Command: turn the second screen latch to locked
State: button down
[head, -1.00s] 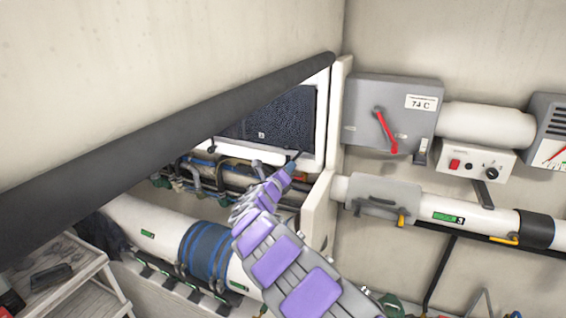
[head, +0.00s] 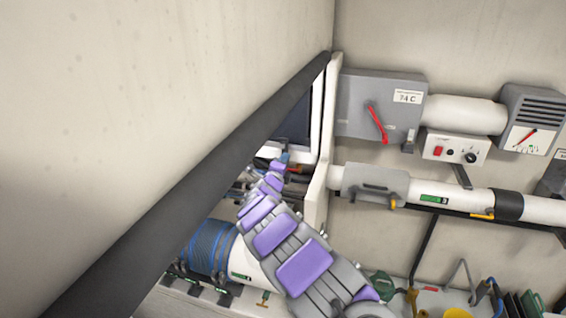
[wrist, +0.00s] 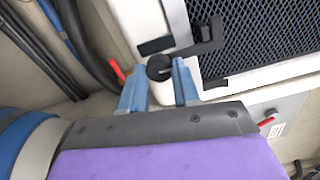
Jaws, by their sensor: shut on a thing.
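The screen is a dark mesh panel (wrist: 260,38) in a white frame. In the head view only a strip of the screen (head: 294,125) shows past the dark bar. A black latch (wrist: 206,42) with a round hub and a lever sits at the frame's corner in the wrist view. The lever reaches right, over the mesh edge. My gripper (wrist: 161,70) has its blue fingers on either side of the hub and is shut on the latch. In the head view my gripper (head: 281,161) is small at the screen's lower edge, and the latch cannot be made out.
A thick dark bar (head: 215,160) crosses in front of the screen. A white upright panel (head: 317,205) stands right of my arm. A grey box with a red lever (head: 375,108) and white pipes (head: 470,215) line the right wall. Hoses (wrist: 75,40) run left of the frame.

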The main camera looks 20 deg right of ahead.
jog(key=shift+a+f, duration=0.1)
jog(key=shift+a, duration=0.05)
jog(key=c, duration=1.2)
grip_release()
jog(key=o, duration=0.4)
jog(key=shift+w+a, duration=0.15)
jog(key=shift+w, duration=0.05)
jog(key=shift+s, duration=0.15)
jog(key=shift+s, duration=0.15)
jog(key=b+v, duration=0.3)
jog(key=v, duration=1.4)
jog(key=shift+a, duration=0.2)
